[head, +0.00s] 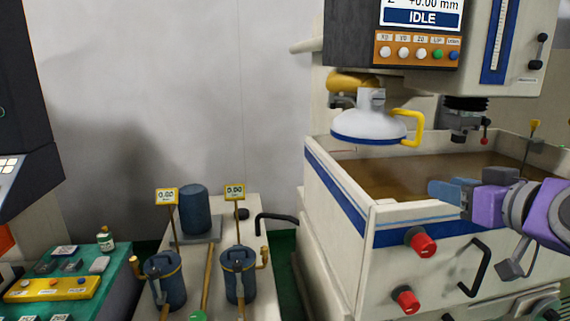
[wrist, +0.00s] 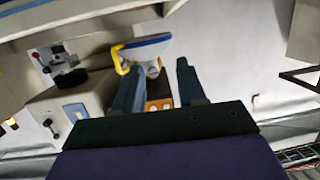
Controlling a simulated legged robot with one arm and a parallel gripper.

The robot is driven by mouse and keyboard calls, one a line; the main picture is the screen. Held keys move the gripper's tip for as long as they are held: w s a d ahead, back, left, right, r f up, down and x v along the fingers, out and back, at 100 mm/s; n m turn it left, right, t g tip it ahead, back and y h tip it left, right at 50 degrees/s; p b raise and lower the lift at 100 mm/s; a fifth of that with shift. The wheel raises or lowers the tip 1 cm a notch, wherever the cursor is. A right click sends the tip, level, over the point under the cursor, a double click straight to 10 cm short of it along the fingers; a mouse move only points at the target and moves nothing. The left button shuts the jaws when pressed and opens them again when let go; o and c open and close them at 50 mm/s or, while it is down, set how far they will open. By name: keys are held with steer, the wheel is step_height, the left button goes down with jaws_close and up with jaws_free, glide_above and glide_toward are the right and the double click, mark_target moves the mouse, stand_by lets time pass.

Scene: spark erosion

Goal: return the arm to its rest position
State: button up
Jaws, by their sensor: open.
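My arm, with purple and grey links, comes in from the right edge of the head view. My gripper (head: 440,190) has blue fingers and is in front of the machine's tank (head: 335,200), near its upper front rim. In the wrist view my gripper (wrist: 157,80) shows two dark blue fingers spread apart. Nothing is held between them. Beyond the fingers, the wrist view shows the white lamp-shaped head with a blue rim and yellow handle (wrist: 140,50).
The tank holds brown liquid. The white head (head: 370,122) hangs over its left rim. Red knobs (head: 421,243) and a black handle (head: 478,268) stick out in front. The control panel (head: 418,50) reads IDLE. Dark blue filter canisters (head: 238,275) and a green bench (head: 85,285) stand left.

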steer(key=s+a+f+n+g, duration=0.1)
steer(key=s+a+f+g, duration=0.25)
steer(key=a+f, duration=0.5)
steer(key=s+a+f+g, duration=0.3)
steer(key=a+f+g, duration=0.2)
steer(key=a+f, duration=0.35)
steer(key=s+d+f+m+g+h, duration=0.1)
steer(key=s+f+m+g+h, duration=0.2)
steer(key=s+f+g, duration=0.5)
steer(key=s+f, duration=0.8)
steer(key=s, duration=0.4)
steer(key=shift+s+f+m, duration=0.15)
steer(key=shift+m, duration=0.15)
